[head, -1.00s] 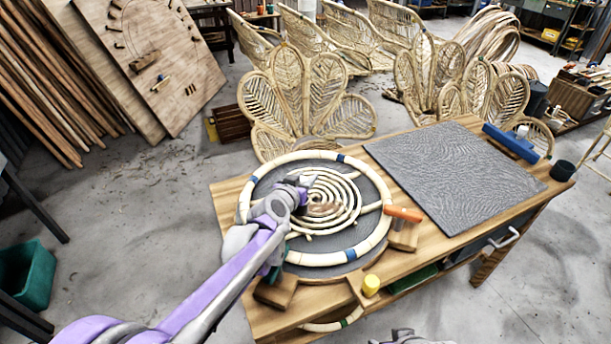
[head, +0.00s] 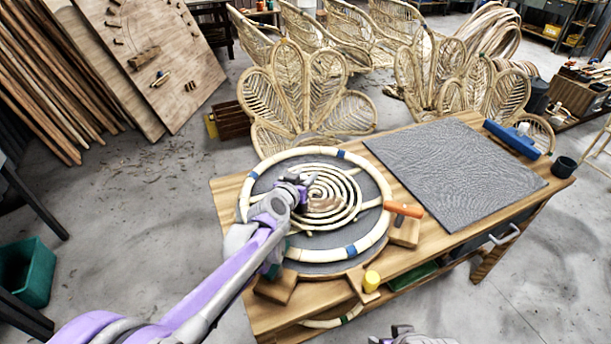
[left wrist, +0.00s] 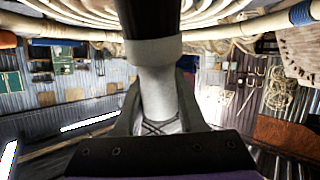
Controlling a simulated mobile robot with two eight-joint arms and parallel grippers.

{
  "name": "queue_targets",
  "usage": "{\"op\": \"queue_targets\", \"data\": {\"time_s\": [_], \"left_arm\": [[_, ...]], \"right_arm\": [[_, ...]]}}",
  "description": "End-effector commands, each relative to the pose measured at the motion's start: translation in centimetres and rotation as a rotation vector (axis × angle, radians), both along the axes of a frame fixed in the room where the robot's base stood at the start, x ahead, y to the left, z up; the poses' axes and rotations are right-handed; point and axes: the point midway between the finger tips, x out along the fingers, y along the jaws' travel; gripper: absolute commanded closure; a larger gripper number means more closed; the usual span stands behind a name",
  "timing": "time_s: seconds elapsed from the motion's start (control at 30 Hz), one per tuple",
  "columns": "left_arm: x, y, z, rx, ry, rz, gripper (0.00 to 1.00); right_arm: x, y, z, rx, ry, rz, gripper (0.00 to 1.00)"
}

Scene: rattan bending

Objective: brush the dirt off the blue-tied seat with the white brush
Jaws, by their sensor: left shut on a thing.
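The round seat (head: 284,256) lies flat on the workbench, with a pale rim, blue ties and a pale spiral over a dark grey middle. A brown patch of dirt (head: 322,207) shows on the spiral. My left gripper (head: 298,188) is above the left part of the spiral, left of the patch. It is shut on the brush (left wrist: 158,95). In the left wrist view the brush has a pale handle, a grey collar and a dark end towards the seat. I cannot tell whether the bristles touch. A grey part, probably my right gripper (head: 400,334), shows at the bottom edge.
On the workbench (head: 225,192) are an orange-handled tool (head: 404,209) on a wooden block, a yellow-topped peg (head: 371,281), a grey mat (head: 455,170), a blue tool (head: 512,140) and a dark cup (head: 564,168). Rattan chair backs (head: 305,95) stand behind.

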Motion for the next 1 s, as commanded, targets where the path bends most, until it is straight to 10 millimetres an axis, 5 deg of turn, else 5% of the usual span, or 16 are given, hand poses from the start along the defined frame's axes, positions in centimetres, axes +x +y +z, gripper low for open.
{"op": "queue_targets", "data": {"time_s": [0.4,1.0], "left_arm": [[0.0,-0.1,-0.6,0.0,0.0,0.0,1.0],[1.3,-3.6,-0.4,0.0,0.0,0.0,1.0]], "right_arm": [[0.0,0.0,-0.4,0.0,0.001,0.0,0.38],[-0.1,0.0,-1.3,0.0,0.004,0.0,0.38]]}}
